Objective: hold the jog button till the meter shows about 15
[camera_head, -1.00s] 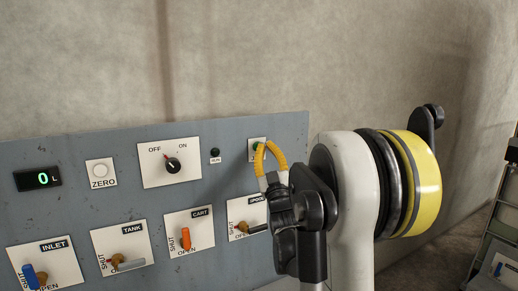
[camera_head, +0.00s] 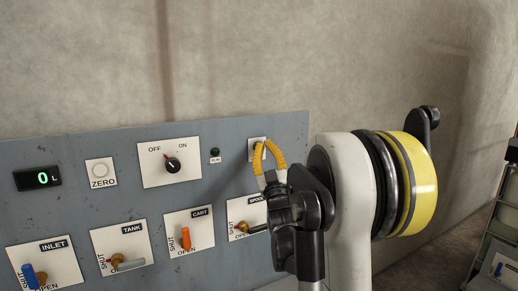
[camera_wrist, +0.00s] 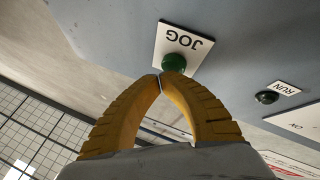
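The meter (camera_head: 38,178) at the panel's left reads 0 L in green digits. The green jog button (camera_wrist: 174,63) sits on a white plate marked JOG (camera_wrist: 190,41) in the wrist view. In the head view the plate (camera_head: 251,157) is partly behind my yellow fingers. My gripper (camera_wrist: 160,80) is shut and empty, its fingertips together. In the wrist view the tips lie just below the button in the picture; whether they touch it cannot be told. In the head view my gripper (camera_head: 264,145) is at the plate.
The grey panel (camera_head: 80,215) also bears a ZERO button (camera_head: 101,171), an OFF/ON knob (camera_head: 173,165) pointing up-left, a dark RUN lamp (camera_head: 215,152) and a row of valve levers below, including CART (camera_head: 186,238) and SPOOL (camera_head: 258,228). A dark rack (camera_head: 497,235) stands at right.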

